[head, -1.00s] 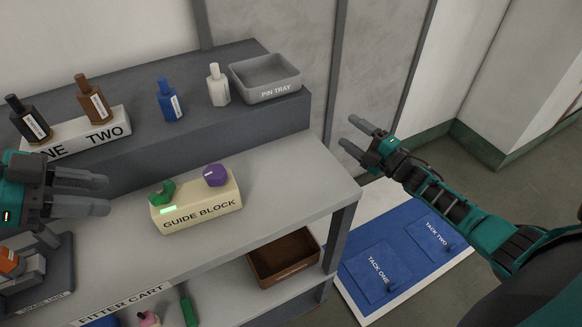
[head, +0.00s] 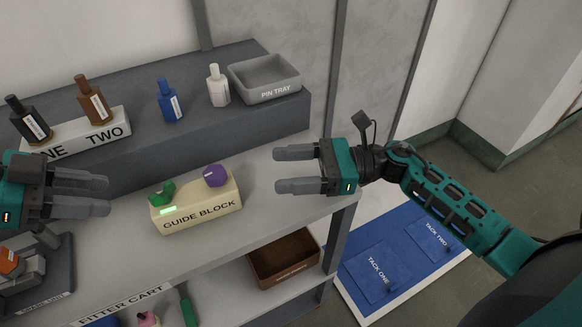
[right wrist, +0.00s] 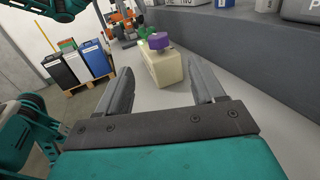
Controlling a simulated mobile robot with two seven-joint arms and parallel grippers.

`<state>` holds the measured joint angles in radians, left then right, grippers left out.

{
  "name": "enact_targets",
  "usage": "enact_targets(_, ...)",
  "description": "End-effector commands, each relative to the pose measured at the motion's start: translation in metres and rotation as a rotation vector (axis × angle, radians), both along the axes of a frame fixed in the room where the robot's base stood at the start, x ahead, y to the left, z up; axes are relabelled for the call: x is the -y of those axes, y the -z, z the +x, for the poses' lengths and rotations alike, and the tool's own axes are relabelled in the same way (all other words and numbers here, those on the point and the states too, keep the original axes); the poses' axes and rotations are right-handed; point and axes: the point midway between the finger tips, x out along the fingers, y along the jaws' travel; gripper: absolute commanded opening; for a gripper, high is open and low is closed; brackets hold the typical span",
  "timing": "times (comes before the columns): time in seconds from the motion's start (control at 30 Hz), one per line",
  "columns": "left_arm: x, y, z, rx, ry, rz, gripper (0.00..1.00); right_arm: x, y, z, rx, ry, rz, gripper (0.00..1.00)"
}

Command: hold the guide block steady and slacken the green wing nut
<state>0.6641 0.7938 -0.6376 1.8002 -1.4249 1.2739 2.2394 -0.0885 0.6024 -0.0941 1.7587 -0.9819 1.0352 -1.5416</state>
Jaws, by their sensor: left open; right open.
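The cream guide block (head: 205,212) stands on the cart's grey top. The green wing nut (head: 162,193) is on its left end, and a purple knob (head: 215,175) is on its right end. My left gripper (head: 106,194) is open and empty, to the left of the block. My right gripper (head: 279,170) is open and empty, to the right of the block, with its fingers pointing at it. In the right wrist view the block (right wrist: 164,68) shows beyond and between the open fingers (right wrist: 160,82), with the purple knob (right wrist: 158,41) nearer than the wing nut (right wrist: 146,33).
A raised shelf behind holds the pin tray (head: 265,78), a white bottle (head: 217,86), a blue bottle (head: 170,101) and a labelled stand (head: 90,138) with dark and brown bottles. A brown bin (head: 283,258) sits on the lower shelf. The cart top right of the block is clear.

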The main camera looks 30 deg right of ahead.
Motion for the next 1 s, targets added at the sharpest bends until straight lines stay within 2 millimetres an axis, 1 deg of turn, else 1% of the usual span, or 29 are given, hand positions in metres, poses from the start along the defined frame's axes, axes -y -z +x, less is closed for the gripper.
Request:
enact_targets(0.17,0.000,0.000,0.000,0.000,0.000,0.000,0.43,-0.015,0.002,0.002,0.019,-0.007,-0.016,0.68)
enact_targets(0.27,0.000,0.000,0.000,0.000,0.000,0.000,0.43,-0.031,0.001,0.008,0.018,-0.007,-0.014,0.68)
enact_targets(0.5,0.000,0.000,0.000,0.000,0.000,0.000,0.43,-0.076,0.000,0.025,0.017,-0.006,-0.012,0.68)
enact_targets(0.7,0.000,0.000,0.000,0.000,0.000,0.000,0.43,-0.105,0.001,0.036,0.015,-0.004,-0.013,0.68)
enact_targets(0.83,0.000,0.000,0.000,0.000,0.000,0.000,0.43,-0.117,0.002,0.040,0.014,-0.004,-0.015,0.68)
enact_targets(1.0,0.000,0.000,0.000,0.000,0.000,0.000,0.43,-0.122,0.002,0.042,0.013,-0.003,-0.015,0.68)
